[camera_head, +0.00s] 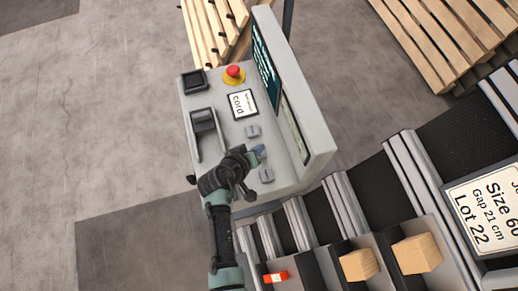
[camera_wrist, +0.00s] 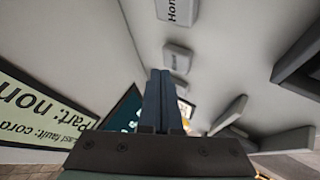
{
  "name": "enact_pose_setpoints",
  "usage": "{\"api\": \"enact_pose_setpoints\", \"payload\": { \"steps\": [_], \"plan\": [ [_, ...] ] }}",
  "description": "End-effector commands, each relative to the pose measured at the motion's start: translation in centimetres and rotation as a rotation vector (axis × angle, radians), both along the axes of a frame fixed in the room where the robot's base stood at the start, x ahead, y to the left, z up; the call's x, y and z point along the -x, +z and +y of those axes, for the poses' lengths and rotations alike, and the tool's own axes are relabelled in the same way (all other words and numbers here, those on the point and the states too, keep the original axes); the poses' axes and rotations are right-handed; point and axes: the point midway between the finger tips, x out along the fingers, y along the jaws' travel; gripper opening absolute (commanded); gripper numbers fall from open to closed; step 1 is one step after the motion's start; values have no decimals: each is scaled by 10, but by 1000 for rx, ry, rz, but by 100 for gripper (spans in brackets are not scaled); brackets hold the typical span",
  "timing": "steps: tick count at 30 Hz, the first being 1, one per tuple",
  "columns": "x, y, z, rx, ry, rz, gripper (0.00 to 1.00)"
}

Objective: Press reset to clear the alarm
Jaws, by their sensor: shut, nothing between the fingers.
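A grey control console (camera_head: 222,88) carries several grey buttons, two of them clear of my gripper: an upper one (camera_head: 252,131) and a lower one (camera_head: 266,175). My gripper (camera_head: 260,150) is over the panel between these two, its bluish fingers shut and empty. In the wrist view the shut fingers (camera_wrist: 160,74) point at the panel close to a grey button (camera_wrist: 177,58), whose label is too small to read; contact cannot be told. Another button, labelled "Hom…" (camera_wrist: 180,10), is cut by the top edge. Which button is reset cannot be read.
The console has a red emergency stop (camera_head: 234,72), a black switch (camera_head: 194,81), a bracket (camera_head: 204,122), a "cord" label (camera_head: 242,104) and an upright screen (camera_head: 267,62). Pallets stand behind.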

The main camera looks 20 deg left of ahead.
Motion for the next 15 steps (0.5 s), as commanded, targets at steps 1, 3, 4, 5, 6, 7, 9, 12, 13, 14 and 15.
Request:
{"api": "enact_pose_setpoints", "payload": {
  "steps": [1,3,4,5,6,7,9,12,13,14,15],
  "plan": [
    [0,3,0,0,0,0,0],
    [0,8,0,0,0,0,0],
    [0,11,0,0,0,0,0],
    [0,14,0,0,0,0,0],
    [0,18,0,0,0,0,0],
    [0,21,0,0,0,0,0],
    [0,28,0,1,1,0,0],
    [0,39,0,1,1,0,0],
    [0,42,0,1,1,0,0],
    [0,45,0,1,1,0,0],
    [0,48,0,0,0,0,0]
  ]
}}
